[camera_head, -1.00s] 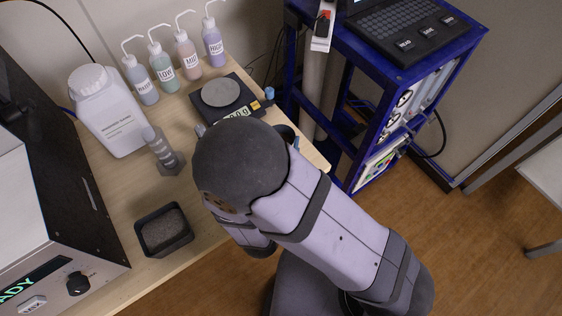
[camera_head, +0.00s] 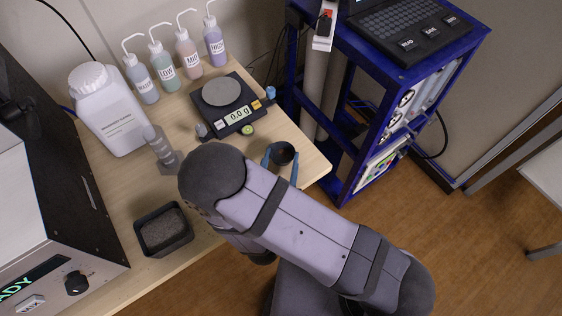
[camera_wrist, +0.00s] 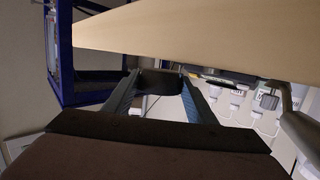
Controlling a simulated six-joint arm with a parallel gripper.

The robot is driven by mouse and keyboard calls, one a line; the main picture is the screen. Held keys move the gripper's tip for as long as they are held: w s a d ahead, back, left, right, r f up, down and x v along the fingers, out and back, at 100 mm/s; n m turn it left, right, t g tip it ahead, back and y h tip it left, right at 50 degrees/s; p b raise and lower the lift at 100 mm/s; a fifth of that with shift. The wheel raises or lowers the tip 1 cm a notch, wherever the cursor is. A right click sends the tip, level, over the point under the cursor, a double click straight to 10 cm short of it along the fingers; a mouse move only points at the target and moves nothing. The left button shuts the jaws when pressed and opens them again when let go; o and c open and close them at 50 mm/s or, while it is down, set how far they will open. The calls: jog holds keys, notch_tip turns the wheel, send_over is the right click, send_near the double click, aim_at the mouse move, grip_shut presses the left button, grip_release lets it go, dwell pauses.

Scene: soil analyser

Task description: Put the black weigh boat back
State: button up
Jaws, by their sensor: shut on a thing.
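The black weigh boat (camera_head: 284,153) is a small dark cup, held between the two blue fingers of my gripper (camera_head: 281,160). It is over or near the right front corner of the wooden bench, to the right of and below the balance. In the wrist view the boat (camera_wrist: 160,82) sits between the fingertips of my gripper (camera_wrist: 158,86), with the pale bench surface (camera_wrist: 200,28) above it in the picture. I cannot tell whether the boat touches the bench. Its inside is dark, and I cannot tell whether it holds anything.
The balance (camera_head: 238,115) reads 0.0 g and its round pan (camera_head: 221,92) is empty. Several wash bottles stand behind it. A white jug (camera_head: 108,115), a grey stepped holder (camera_head: 167,160) and a black soil tray (camera_head: 140,240) are left. A blue rack (camera_head: 350,120) stands right.

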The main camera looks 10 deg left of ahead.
jog(key=shift+f, duration=0.75)
jog(key=shift+f, duration=0.15)
jog(key=o, duration=0.9)
jog(key=shift+c, duration=0.2)
jog(key=shift+r, duration=0.2)
jog(key=p+v, duration=0.2)
jog(key=v, duration=0.8)
jog(key=shift+s+p, duration=0.1)
jog(key=shift+p, duration=0.25)
jog(key=shift+v, duration=0.9)
jog(key=shift+f, duration=0.1)
